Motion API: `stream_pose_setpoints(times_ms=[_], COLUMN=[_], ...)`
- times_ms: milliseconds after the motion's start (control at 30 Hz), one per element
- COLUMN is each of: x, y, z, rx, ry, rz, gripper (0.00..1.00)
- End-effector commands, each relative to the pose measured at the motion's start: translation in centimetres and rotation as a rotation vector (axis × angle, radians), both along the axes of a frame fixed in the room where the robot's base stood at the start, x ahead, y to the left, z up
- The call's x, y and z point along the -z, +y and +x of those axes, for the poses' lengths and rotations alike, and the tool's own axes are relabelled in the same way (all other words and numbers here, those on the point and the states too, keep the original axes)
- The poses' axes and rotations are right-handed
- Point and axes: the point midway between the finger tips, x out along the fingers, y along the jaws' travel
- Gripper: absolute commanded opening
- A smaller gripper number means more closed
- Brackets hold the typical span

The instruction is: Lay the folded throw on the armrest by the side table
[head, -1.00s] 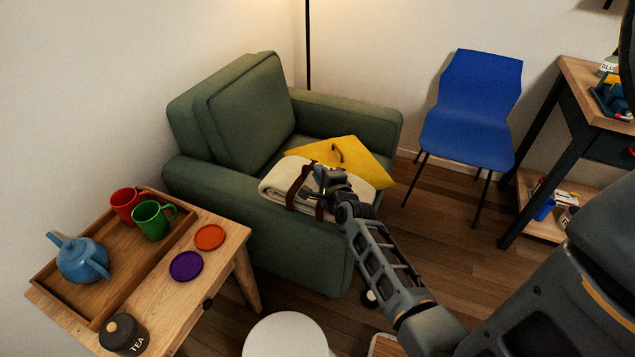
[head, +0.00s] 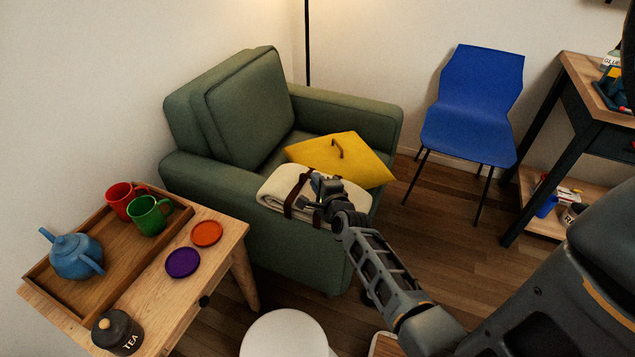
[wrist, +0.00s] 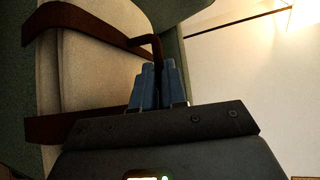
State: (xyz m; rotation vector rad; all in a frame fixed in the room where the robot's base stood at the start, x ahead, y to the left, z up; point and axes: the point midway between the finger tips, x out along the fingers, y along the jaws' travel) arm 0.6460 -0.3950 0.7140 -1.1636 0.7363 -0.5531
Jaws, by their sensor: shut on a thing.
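The folded throw (head: 277,187) is a cream bundle with dark brown straps, over the front part of the green armrest (head: 215,183) nearest the side table (head: 218,250). It lies level; I cannot tell whether its whole underside touches the armrest. My gripper (head: 318,190) is above the throw, shut on its brown strap handle. In the wrist view the blue fingers (wrist: 158,72) close at the handle's end, with the cream throw (wrist: 95,70) to their left.
A yellow cushion (head: 345,160) with a brown handle is just behind the throw on the armchair (head: 245,100). The side table holds a tray, teapot (head: 75,256), mugs, coasters and tea jar (head: 117,332). A white round stool (head: 284,335) stands in front; a blue chair (head: 470,105) behind.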

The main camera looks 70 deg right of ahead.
Motion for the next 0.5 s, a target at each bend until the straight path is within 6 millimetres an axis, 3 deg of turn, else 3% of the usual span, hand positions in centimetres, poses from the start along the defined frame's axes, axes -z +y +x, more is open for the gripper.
stream_pose_setpoints(times_ms=[100, 133, 300, 400, 500], x=[0.29, 0.41, 0.31, 0.30, 0.30], y=[-0.06, -0.01, -0.01, -0.01, -0.01], z=[0.06, 0.01, 0.00, 0.00, 0.00], rx=[0.001, 0.000, 0.000, 0.000, 0.000], ry=[-0.002, 0.000, 0.000, 0.000, 0.000], rz=[-0.002, 0.000, 0.000, 0.000, 0.000], gripper=[0.00, 0.13, 0.29, 0.38, 0.38])
